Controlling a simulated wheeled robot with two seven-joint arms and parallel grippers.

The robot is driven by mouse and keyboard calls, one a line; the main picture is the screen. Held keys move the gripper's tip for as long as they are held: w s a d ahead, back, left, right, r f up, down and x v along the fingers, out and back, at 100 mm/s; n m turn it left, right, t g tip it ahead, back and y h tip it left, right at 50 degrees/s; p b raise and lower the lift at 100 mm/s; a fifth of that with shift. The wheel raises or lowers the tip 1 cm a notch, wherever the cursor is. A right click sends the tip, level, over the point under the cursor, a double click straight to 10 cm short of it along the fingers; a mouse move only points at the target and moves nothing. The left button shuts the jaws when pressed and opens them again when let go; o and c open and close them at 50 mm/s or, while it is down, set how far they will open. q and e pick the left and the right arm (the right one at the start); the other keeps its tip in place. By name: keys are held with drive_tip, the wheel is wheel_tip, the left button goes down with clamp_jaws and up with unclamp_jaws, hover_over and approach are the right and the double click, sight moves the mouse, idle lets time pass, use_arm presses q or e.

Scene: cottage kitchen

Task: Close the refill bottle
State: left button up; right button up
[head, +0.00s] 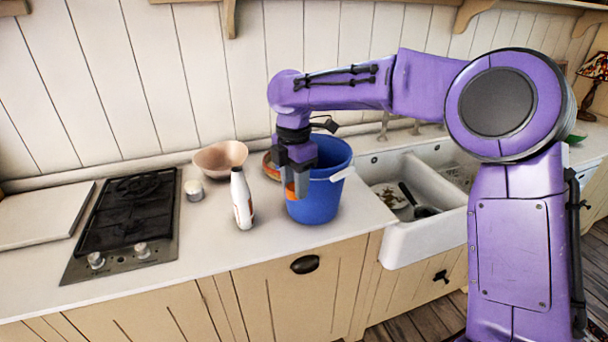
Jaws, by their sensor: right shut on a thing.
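A white bottle (242,202) with a reddish-brown marking stands upright on the pale counter, left of the blue bucket. My left gripper is not in view.
The blue bucket (320,203) stands close behind my right gripper. A pinkish bowl (221,157), a small white jar (194,190) and a black hob (128,215) are to the left. A white sink (425,222) holds dishes at right. Counter in front of the bottle is clear.

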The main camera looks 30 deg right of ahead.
use_arm(q)
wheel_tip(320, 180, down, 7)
drive_tip(key=b, duration=0.7)
use_arm(e)
drive_tip(key=s+a+f+m, duration=0.2)
drive_tip(key=a+f+m, duration=0.2)
drive_tip(key=f+m, duration=0.5)
drive_tip(key=s+a+f+m, duration=0.3)
drive_tip(key=a+f+m, duration=0.2)
drive_tip(key=f+m, duration=0.5)
wheel_tip(320, 180, down, 4)
drive_tip(key=shift+a+f, duration=0.1)
drive_tip(key=shift+a, duration=0.2)
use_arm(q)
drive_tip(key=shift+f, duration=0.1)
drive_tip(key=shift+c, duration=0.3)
use_arm(e)
drive_tip(key=shift+s, duration=0.1)
